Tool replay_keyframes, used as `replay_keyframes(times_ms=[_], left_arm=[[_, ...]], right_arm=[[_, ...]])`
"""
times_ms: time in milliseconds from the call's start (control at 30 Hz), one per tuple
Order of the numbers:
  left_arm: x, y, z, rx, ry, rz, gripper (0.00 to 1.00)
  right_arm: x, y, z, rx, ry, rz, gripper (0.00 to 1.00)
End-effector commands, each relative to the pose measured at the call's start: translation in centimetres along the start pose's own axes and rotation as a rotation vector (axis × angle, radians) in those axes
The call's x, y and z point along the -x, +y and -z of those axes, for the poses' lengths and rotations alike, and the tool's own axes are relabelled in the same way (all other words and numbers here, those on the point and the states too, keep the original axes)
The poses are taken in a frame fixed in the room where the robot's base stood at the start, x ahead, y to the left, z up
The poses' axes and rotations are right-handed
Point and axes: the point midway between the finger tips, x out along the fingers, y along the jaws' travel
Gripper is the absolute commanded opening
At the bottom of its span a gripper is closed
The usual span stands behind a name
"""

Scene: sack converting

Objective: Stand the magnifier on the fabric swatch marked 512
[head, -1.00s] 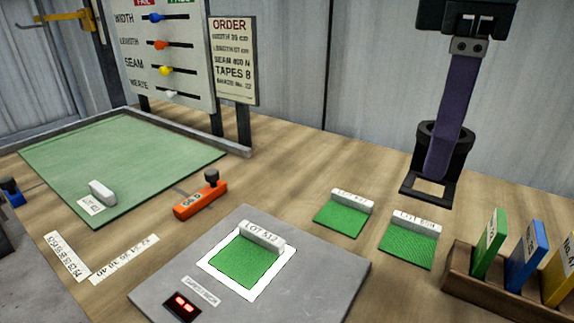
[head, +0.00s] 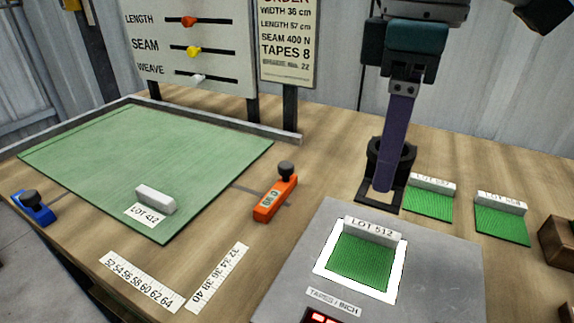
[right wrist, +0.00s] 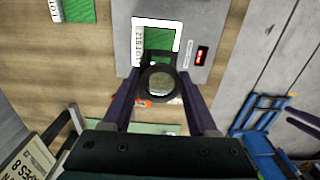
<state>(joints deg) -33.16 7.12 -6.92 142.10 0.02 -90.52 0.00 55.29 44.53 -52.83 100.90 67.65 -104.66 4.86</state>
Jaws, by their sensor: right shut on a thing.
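The magnifier (head: 377,152) is a black cylinder with a square open foot. My right gripper (head: 393,172) is shut on it and holds it upright, behind the grey plate's far edge in the head view. In the right wrist view the magnifier (right wrist: 158,83) sits between the fingers and overlaps the swatch's near edge. The green swatch (head: 362,260) lies on a white square on the grey plate, with a white bar reading LOT 512 (head: 374,231) along its far edge. The swatch also shows in the right wrist view (right wrist: 158,38).
Two other green swatches with label bars, one (head: 428,202) and another (head: 502,222), lie right of the magnifier. An orange slider (head: 275,199) stands left of the grey plate (head: 450,275). A green mat (head: 150,150) holds a LOT 412 bar (head: 155,199).

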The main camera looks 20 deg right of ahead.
Motion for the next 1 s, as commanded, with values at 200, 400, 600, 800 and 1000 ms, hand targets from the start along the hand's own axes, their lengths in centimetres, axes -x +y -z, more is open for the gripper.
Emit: replay_keyframes(times_ms=[200, 400, 600, 800, 1000], left_arm=[[-1.1, 0.3, -0.3, 0.008, -0.001, -0.007, 0.50], [-1.3, 0.3, -0.4, 0.009, -0.001, -0.007, 0.50], [-2.0, 0.3, -0.7, 0.008, -0.001, -0.006, 0.50], [-2.0, 0.2, -0.7, 0.005, -0.002, -0.003, 0.50], [-2.0, 0.0, -0.7, 0.000, -0.003, 0.001, 0.50]], right_arm=[[-5.9, -0.1, -0.1, 0.000, -0.003, 0.002, 0.04], [-7.8, -0.1, 0.0, 0.000, 0.000, 0.000, 0.04], [-11.0, -0.1, 0.0, 0.001, -0.002, 0.001, 0.04], [-11.9, -0.1, 0.0, 0.001, 0.002, -0.002, 0.04], [-12.0, -0.1, 0.0, 0.001, 0.001, -0.001, 0.04]])
